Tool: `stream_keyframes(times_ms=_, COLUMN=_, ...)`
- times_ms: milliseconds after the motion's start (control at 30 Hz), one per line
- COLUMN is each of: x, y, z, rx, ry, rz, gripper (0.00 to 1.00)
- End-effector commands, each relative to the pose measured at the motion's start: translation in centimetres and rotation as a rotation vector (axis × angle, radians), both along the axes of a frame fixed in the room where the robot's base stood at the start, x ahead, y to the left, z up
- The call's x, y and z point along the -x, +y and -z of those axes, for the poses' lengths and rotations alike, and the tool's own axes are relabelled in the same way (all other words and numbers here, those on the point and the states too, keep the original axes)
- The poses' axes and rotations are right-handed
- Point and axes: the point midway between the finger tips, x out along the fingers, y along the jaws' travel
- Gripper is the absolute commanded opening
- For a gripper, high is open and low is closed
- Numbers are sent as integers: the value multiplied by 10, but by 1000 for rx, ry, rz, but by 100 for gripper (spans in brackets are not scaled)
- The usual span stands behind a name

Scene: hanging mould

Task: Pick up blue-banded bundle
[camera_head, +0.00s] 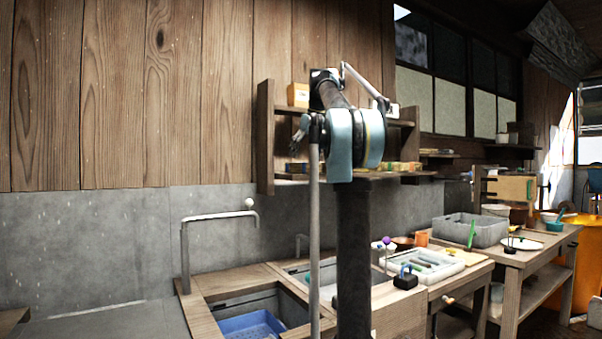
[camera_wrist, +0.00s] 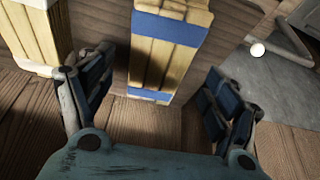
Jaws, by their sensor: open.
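The blue-banded bundle (camera_wrist: 160,62) shows in the wrist view as pale yellow wooden sticks with one wide blue band and another band near its lower end. It stands out against brown wood, and its upper end is cut off by the picture edge. My gripper (camera_wrist: 158,68) is open, with one dark finger on each side of the bundle in the picture. Gaps show between the bundle and both fingers, and nothing is held. I cannot tell the bundle clearly in the head view, where my arm hides part of the shelf.
A similar bundle with a white band (camera_wrist: 30,62) stands close by my left finger in the wrist view. A round pale knob (camera_wrist: 257,49) is at the upper right. In the head view, a wooden wall shelf (camera_head: 266,140) stands behind my arm, above a sink with a blue crate (camera_head: 248,325).

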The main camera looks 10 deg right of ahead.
Motion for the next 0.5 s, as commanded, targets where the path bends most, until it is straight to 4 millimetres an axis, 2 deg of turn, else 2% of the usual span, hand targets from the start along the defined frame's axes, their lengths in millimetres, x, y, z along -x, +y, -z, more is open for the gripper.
stream_keyframes(times_ms=267, x=-18, y=7, z=27, rx=0, ry=0, rz=-1, gripper=82)
stream_keyframes(times_ms=500, x=-24, y=10, z=45, rx=0, ry=0, rz=-1, gripper=82)
